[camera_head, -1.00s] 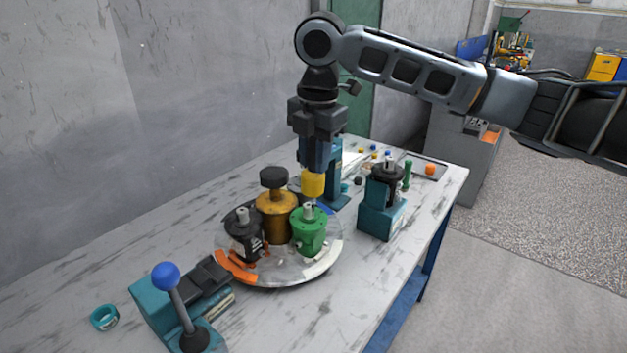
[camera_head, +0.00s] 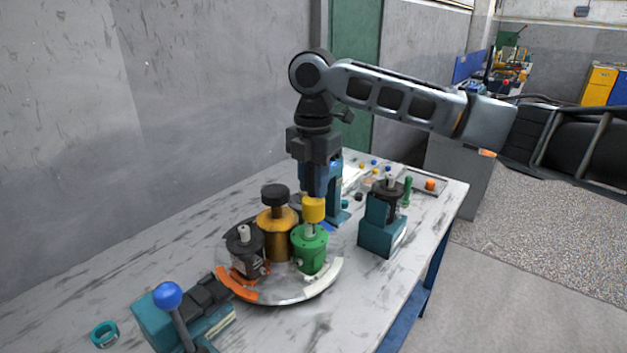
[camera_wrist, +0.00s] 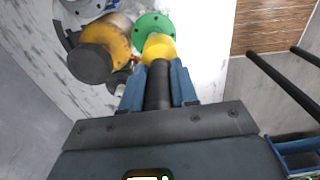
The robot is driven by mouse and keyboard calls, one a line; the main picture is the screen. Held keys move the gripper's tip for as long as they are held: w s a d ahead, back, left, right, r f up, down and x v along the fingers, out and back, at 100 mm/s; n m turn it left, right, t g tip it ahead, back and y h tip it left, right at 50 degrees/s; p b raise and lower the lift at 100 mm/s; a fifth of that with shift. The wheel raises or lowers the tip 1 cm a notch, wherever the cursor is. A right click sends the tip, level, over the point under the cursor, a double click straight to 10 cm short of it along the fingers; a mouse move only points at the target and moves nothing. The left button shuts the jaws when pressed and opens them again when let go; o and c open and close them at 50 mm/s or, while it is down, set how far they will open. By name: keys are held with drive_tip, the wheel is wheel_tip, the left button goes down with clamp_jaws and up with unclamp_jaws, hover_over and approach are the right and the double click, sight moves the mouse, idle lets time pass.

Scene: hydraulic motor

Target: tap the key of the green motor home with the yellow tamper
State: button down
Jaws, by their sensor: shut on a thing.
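My gripper (camera_head: 313,190) is shut on the dark handle of the yellow tamper (camera_head: 314,210) and holds it upright. In the head view the yellow head is right above the green motor (camera_head: 310,250), at the top of its pale shaft; whether they touch I cannot tell. The key is hidden or too small to see. In the wrist view the yellow head (camera_wrist: 159,48) sticks out past my fingertips (camera_wrist: 158,85) and overlaps the edge of the green motor's flange (camera_wrist: 152,25).
The round turntable (camera_head: 290,296) also carries a black motor (camera_head: 245,255) and a brass-coloured one (camera_head: 276,235) close by. A teal fixture (camera_head: 380,238) with a black motor stands to the right. A blue-knobbed lever (camera_head: 168,296) is at the front left.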

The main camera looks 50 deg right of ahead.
wheel_tip(320, 180, down, 2)
drive_tip(key=shift+b, duration=0.4)
drive_tip(key=shift+r+p, duration=1.8)
drive_tip(key=shift+r, duration=0.3)
drive_tip(key=shift+f, duration=0.1)
drive_tip(key=shift+f+b, duration=0.65)
drive_tip(key=shift+f, duration=0.45)
